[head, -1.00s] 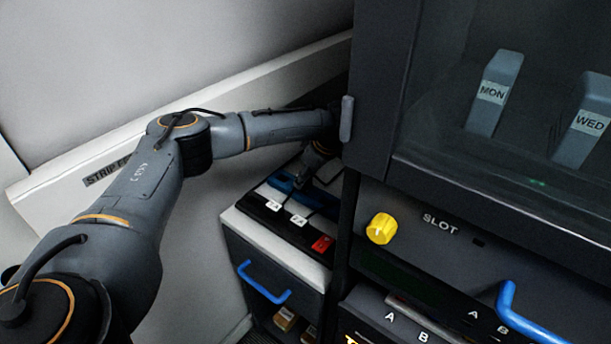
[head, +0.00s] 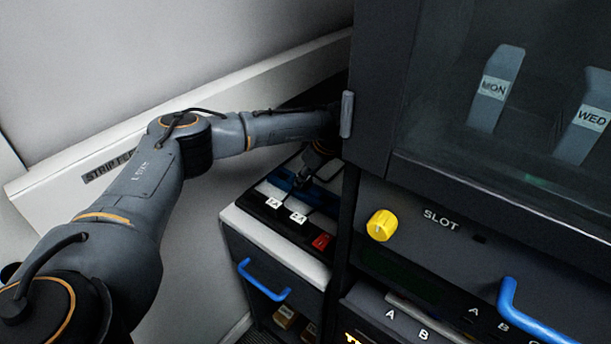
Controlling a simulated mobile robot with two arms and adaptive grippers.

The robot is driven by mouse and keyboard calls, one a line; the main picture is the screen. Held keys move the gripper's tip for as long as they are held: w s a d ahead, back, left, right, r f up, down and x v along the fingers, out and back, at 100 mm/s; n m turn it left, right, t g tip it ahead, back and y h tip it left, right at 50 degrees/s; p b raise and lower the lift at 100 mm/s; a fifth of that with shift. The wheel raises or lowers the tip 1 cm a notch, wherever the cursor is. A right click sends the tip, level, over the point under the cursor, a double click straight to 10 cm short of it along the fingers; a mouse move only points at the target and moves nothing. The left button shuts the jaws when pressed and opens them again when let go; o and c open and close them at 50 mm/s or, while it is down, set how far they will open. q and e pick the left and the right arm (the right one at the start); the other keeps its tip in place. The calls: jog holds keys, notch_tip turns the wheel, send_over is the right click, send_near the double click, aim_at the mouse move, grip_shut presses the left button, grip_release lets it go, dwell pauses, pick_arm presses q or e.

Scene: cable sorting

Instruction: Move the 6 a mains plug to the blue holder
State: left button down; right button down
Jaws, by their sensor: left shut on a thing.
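My left gripper (head: 306,177) is small and dark in the head view, low over the back of the black tray (head: 317,228) on the white-topped cabinet. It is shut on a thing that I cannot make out. A blue part (head: 280,178), which looks like the blue holder, lies just left of the gripper and is partly hidden by it. White-labelled blocks (head: 273,203) sit in the front part of the tray; their markings are too small to read surely. I cannot pick out the 6 A mains plug for certain. My right gripper is not in view.
A red block (head: 321,242) sits at the tray's front right. A tall dark cabinet with a glass front (head: 450,130) stands close to the right of my left forearm. Below it are a yellow knob (head: 381,225) and a blue handle (head: 507,300). The drawer has another blue handle (head: 264,281).

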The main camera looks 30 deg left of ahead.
pick_arm(q)
jog(key=shift+f, duration=0.1)
dwell(0.3)
jog(key=shift+c, duration=2.3)
grip_release()
jog(key=shift+r+p, duration=2.7)
jog(key=shift+r, duration=0.8)
